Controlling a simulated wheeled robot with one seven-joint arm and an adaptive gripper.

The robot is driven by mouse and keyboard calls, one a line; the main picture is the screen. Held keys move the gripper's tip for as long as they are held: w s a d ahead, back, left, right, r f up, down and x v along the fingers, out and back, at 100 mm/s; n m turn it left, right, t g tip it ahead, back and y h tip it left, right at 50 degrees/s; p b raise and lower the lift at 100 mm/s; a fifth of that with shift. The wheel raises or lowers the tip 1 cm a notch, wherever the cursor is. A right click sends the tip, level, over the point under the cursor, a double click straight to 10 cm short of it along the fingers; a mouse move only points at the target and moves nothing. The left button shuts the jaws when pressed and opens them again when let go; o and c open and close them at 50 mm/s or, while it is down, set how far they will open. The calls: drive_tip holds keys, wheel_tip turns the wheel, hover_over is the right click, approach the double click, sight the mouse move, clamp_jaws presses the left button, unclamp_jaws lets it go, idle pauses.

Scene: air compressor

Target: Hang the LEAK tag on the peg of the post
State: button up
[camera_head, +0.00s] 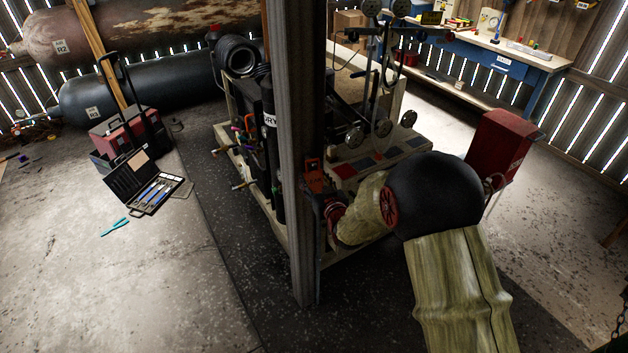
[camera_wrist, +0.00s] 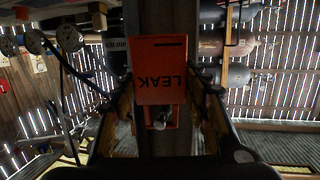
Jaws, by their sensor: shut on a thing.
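The LEAK tag (camera_wrist: 158,72) is a flat red-orange plate, its lettering upside down in the wrist view. A red loop (camera_wrist: 176,114) shows at its lower edge there, with a small pale end inside it; I cannot tell whether that is the peg. My gripper (camera_wrist: 163,110) is shut on the tag, a finger on each side. In the head view the orange tag (camera_head: 315,178) is beside the right face of the grey post (camera_head: 290,130), just above my gripper (camera_head: 331,203). Whether tag and post touch is unclear. I cannot make out the peg for certain.
A framed compressor unit with gauges (camera_head: 354,138) stands behind the post. A red box (camera_head: 499,143) stands to the right. An open tool case (camera_head: 148,187) and teal pliers (camera_head: 115,226) lie on the floor at left. The front left floor is clear.

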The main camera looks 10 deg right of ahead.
idle(0.4)
drive_tip(key=o, duration=1.3)
